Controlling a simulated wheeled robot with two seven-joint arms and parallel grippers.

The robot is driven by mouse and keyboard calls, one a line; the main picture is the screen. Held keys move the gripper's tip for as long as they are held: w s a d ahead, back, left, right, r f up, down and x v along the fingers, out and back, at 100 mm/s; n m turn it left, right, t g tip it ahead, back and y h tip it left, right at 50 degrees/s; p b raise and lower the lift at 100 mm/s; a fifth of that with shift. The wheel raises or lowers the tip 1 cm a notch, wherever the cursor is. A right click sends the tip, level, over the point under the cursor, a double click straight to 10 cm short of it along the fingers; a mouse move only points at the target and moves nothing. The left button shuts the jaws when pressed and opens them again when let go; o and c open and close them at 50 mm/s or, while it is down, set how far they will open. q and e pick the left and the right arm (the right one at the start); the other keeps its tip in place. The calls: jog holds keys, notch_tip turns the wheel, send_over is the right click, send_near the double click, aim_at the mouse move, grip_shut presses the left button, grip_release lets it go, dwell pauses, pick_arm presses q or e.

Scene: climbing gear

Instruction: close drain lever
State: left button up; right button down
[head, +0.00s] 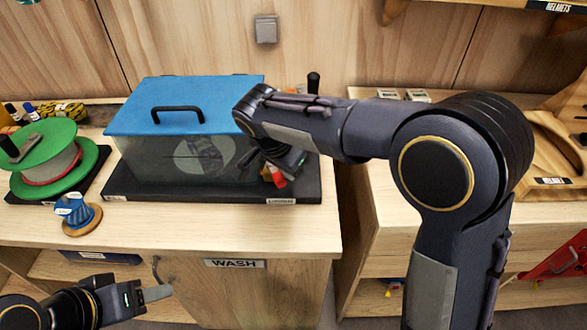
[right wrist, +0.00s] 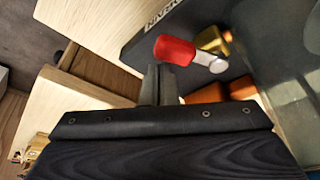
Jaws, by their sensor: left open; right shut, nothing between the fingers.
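The drain lever (right wrist: 174,50) has a red grip on a silver stem, joined to a brass valve (right wrist: 213,41) at the tank's side. Its red grip also shows in the head view (head: 279,182), just below my right gripper (head: 272,163). In the right wrist view my right gripper's fingers (right wrist: 158,82) are shut and empty, with their tips right by the red grip; I cannot tell whether they touch. The clear wash tank (head: 150,155) has a blue lid (head: 185,95) with a black handle. My left gripper (head: 158,293) is open and empty, low in front of the cabinet.
The tank stands on a dark base (head: 150,190) on the wooden counter (head: 230,232). A green spool (head: 45,150) and a small blue spool (head: 75,214) stand to its left. A gap separates this counter from the right-hand one (head: 385,205). A WASH label (head: 235,263) marks the cabinet.

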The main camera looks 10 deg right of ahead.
jog(key=shift+s+a, duration=0.1)
jog(key=shift+a, duration=0.15)
dwell(0.7)
jog(key=shift+w, duration=0.4)
jog(key=shift+w+r, duration=0.15)
jog(key=shift+w, duration=0.05)
